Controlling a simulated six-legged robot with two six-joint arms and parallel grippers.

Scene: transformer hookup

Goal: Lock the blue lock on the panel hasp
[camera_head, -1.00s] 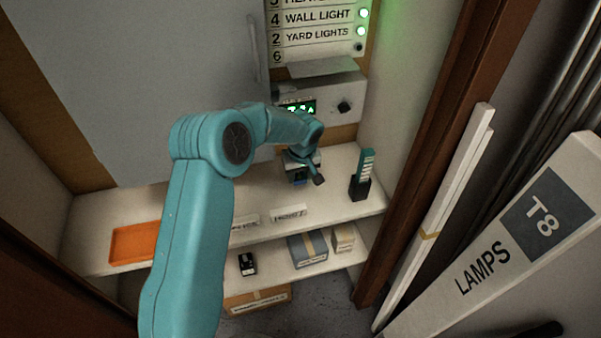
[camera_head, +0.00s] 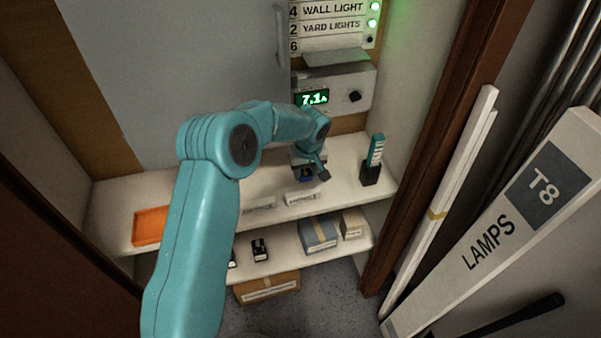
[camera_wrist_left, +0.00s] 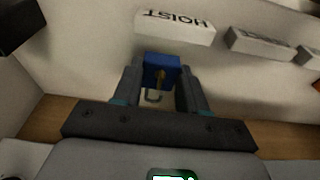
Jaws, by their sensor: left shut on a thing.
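My left gripper (camera_head: 311,168) hangs over the upper shelf, in front of the meter box. In the left wrist view it (camera_wrist_left: 160,85) is shut on the blue lock (camera_wrist_left: 162,66), which sits between the two fingers. A brass-coloured part shows on the lock's face, and a thin dark shackle loop shows below it in that view. In the head view only a little of the blue lock (camera_head: 306,177) shows under the gripper. I cannot make out the panel hasp; the large grey panel (camera_head: 170,70) stands at the back left. My right gripper is not in view.
The upper shelf (camera_head: 215,190) holds an orange tray (camera_head: 150,226), white label blocks (camera_head: 303,197) and a dark holder with a teal device (camera_head: 372,165). The meter box (camera_head: 335,88) reads 7.1. Boxes stand below. A long lamp carton (camera_head: 510,230) leans at the right.

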